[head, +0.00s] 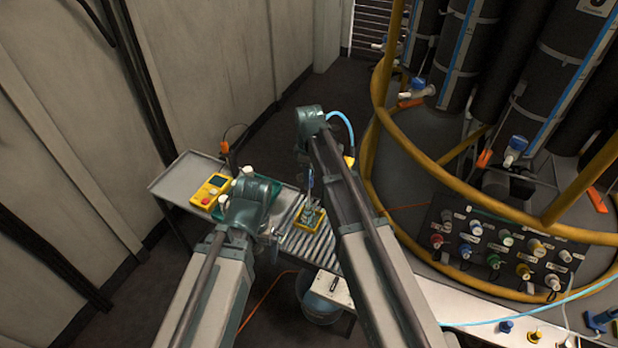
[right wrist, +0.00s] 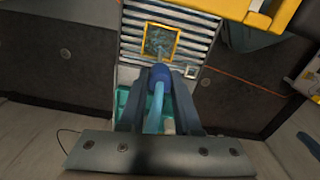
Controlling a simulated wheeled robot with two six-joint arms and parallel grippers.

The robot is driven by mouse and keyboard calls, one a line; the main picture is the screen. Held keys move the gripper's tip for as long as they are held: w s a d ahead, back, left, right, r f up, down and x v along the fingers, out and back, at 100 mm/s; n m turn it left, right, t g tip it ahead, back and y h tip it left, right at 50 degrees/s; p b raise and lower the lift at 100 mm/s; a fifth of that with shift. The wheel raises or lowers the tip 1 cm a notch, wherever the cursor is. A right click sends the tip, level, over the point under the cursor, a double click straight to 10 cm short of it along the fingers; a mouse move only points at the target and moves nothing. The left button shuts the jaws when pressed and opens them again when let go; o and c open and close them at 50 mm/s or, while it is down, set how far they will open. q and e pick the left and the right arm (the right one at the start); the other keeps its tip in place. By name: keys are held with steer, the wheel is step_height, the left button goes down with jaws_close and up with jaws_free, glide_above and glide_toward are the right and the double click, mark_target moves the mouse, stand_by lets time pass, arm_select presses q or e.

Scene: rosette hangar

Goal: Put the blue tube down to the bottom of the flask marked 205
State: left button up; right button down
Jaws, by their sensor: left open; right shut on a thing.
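The blue tube (right wrist: 155,114) is held between the fingers of my right gripper (right wrist: 158,100), with a darker blue collar (right wrist: 158,76) ahead of the fingertips. In the head view the light-blue tube (head: 345,124) arcs behind my right arm, and my right gripper (head: 311,178) points down. A clear flask (head: 311,213) stands in a yellow square holder (head: 298,222) on rollers. In the right wrist view the flask (right wrist: 160,38) lies beyond the tube's end; the collar overlaps its near side, and the gap is unclear. No number is legible. My left gripper (head: 268,238) is partly hidden by its arm, left of the holder.
A yellow device (head: 210,190) and a green tray (head: 262,181) with white-capped items are on the metal bench (head: 172,180) at left. A yellow rail (head: 371,130) and a dark connector panel (head: 500,245) stand at right. A bucket (head: 320,305) is below.

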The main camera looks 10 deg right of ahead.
mark_target(309, 193)
steer(key=shift+f+b, duration=1.15)
steer(key=shift+f, duration=0.3)
steer(key=shift+f+b, duration=2)
steer(key=shift+b, duration=0.1)
steer(key=shift+f+b, duration=0.3)
jaws_free()
steer(key=shift+r, duration=0.1)
steer(key=shift+r+p, duration=3)
steer(key=shift+p, duration=0.05)
